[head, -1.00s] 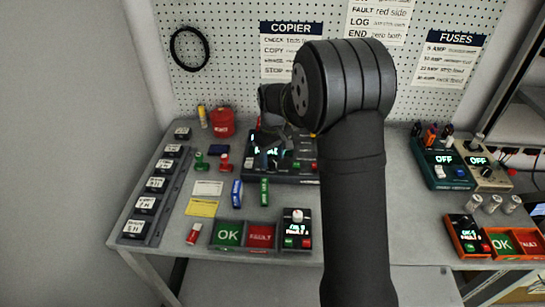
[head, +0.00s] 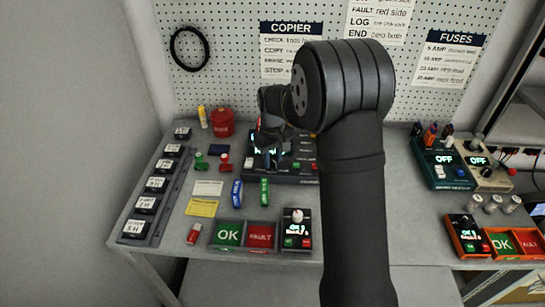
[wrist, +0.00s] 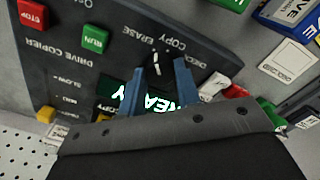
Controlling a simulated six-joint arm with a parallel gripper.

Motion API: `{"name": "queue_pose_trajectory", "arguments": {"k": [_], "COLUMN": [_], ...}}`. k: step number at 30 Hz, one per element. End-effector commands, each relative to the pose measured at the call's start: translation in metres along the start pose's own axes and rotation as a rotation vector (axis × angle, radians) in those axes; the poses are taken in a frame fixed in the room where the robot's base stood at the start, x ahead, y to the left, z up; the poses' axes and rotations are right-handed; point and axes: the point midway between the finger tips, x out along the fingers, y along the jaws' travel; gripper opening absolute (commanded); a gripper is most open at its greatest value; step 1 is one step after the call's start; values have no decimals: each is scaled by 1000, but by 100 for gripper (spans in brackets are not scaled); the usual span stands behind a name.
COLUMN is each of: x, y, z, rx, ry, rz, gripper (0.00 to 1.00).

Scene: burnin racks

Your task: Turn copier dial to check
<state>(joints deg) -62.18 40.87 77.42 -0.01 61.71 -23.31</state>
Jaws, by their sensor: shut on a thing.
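The copier (head: 300,172) is a dark box at the back of the bench, partly hidden by my arm in the head view. In the wrist view its panel (wrist: 90,62) reads DRIVE COPIER, upside down. Its dark dial (wrist: 156,62) has a white mark and sits by the printed words COPY and ERASE. My gripper (wrist: 158,72) has its two blue fingers on either side of the dial and is shut on it. The lit green display (wrist: 150,104) shows between the fingers, partly covered; it seems to read READY. In the head view my gripper (head: 269,157) is over the copier.
Red STOP (wrist: 31,14) and green RUN (wrist: 95,39) buttons lie near the fingers on the panel. Small plugged-in drives stand at the panel's edge. The OK bin (head: 228,234) and FAULT bin (head: 262,236) are at the bench front. A labelled rack (head: 150,200) stands at left.

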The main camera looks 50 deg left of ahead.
Motion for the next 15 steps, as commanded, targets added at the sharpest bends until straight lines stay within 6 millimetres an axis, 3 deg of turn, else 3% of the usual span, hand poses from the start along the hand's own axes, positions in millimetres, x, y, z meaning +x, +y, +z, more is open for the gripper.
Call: {"name": "queue_pose_trajectory", "arguments": {"k": [15], "x": [-1], "y": [0], "z": [0], "rx": [438], "ry": [0], "rz": [0], "gripper": [7]}}
